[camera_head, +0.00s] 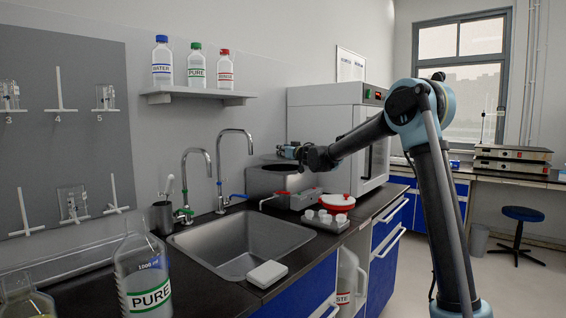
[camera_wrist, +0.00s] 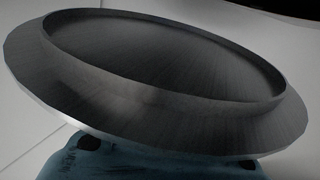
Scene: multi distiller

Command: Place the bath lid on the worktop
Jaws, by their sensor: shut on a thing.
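The bath lid (camera_wrist: 160,75), a round dark metal disc with a raised ring, fills most of the wrist view and is tilted. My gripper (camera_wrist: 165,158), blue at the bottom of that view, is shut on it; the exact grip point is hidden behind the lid. In the head view my gripper (camera_head: 290,152) is above the grey metal bath (camera_head: 272,180), near the back wall. I cannot make out the lid in the head view. The dark worktop (camera_head: 215,292) runs along the wall around the sink.
The sink (camera_head: 240,245) with two tall taps takes up the middle worktop. A white block (camera_head: 267,274) lies at its front edge. A large oven (camera_head: 320,110) is behind.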

